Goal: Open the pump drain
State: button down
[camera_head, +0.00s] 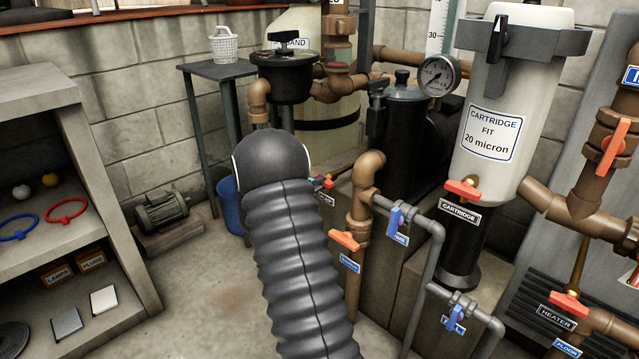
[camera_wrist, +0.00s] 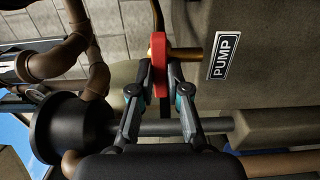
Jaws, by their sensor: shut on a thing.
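The red pump drain handle (camera_wrist: 158,50) shows in the wrist view beside the PUMP label (camera_wrist: 225,56), on a brass-coloured pipe. My gripper (camera_wrist: 160,78) is shut on this handle, one finger on each side. In the wrist view the handle lies crosswise to the pipe. In the head view my dark ribbed arm hides most of the gripper; a small red bit of the handle (camera_head: 328,182) shows at its right edge. The black pump (camera_head: 408,130) stands behind it.
Brown pipes with orange handles (camera_head: 344,240) and grey pipes with blue handles (camera_head: 396,220) stand close to the right of my arm. The cartridge filter (camera_head: 505,100) is farther right. A shelf (camera_head: 95,150) is at the left.

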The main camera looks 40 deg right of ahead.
dwell(0.3)
jog(key=n+p, duration=0.7)
jog(key=n, duration=1.1)
jog(key=shift+n, duration=0.3)
jog(key=c, duration=1)
grip_release()
jog(key=shift+c, duration=0.2)
jog(key=shift+a, duration=0.1)
jog(key=a, duration=0.6)
jog(key=shift+s+a, duration=0.3)
jog(key=shift+a, duration=0.1)
